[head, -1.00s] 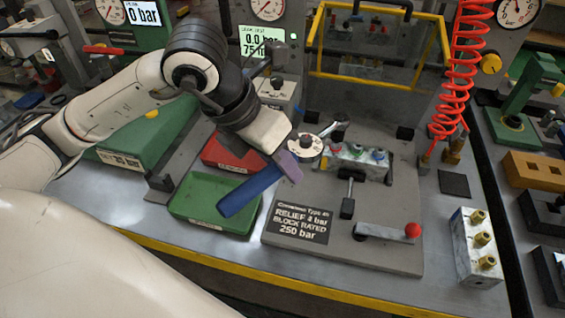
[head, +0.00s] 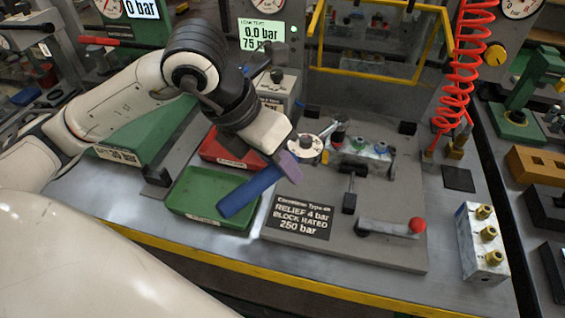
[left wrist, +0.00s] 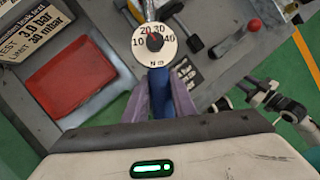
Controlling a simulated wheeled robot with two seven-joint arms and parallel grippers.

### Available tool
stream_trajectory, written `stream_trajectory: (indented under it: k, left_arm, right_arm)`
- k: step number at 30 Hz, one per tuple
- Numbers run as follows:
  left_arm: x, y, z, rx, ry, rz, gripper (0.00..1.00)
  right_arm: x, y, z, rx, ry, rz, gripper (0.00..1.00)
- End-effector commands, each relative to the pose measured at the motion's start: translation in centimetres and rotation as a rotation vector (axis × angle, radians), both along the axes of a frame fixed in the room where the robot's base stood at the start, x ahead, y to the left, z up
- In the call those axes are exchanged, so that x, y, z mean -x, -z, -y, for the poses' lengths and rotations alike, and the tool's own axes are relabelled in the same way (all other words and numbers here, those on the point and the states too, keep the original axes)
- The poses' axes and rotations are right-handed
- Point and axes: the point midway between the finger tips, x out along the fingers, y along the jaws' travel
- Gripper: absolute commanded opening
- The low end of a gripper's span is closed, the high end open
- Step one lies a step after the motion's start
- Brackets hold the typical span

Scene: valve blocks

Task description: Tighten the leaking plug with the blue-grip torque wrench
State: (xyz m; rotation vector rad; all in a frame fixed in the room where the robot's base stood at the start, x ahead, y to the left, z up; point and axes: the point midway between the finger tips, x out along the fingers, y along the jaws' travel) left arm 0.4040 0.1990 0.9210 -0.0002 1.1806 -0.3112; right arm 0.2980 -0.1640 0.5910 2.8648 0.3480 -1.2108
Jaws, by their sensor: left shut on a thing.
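My left gripper (head: 286,165) is shut on the blue-grip torque wrench. The blue grip (head: 250,192) slants down to the left of the fingers. The wrench's round white dial (head: 305,147) also shows in the left wrist view (left wrist: 155,44), with its scale in N m. The wrench head reaches the left end of the grey valve block (head: 362,157), close to the red-marked plug (head: 339,140). Whether it is seated on that plug I cannot tell. Green and blue marked plugs sit further right. Part of my right arm and gripper (left wrist: 265,95) appears in the left wrist view, its jaws unclear.
A red tray (head: 225,152) and a green tray (head: 190,205) lie to the left. A red-knobbed lever (head: 417,225) and a rating plate (head: 300,217) are in front of the block. Another block with brass fittings (head: 487,240) stands right. A red coiled hose (head: 458,80) hangs behind.

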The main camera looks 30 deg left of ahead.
Motion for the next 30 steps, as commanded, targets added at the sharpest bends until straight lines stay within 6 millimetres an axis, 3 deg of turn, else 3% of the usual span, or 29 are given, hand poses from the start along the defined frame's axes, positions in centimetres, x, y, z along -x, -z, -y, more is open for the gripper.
stream_trajectory:
  k: [19, 30]
  left_arm:
    - [-0.1, 0.5, -0.1, 0.001, 0.002, 0.005, 0.00]
    - [-0.7, 0.6, -1.6, 0.001, 0.097, 0.005, 0.00]
  right_arm:
    - [0.0, 0.7, 0.0, 0.000, -0.001, -0.001, 0.29]
    - [0.0, 1.9, 0.0, 0.000, 0.000, 0.000, 0.29]
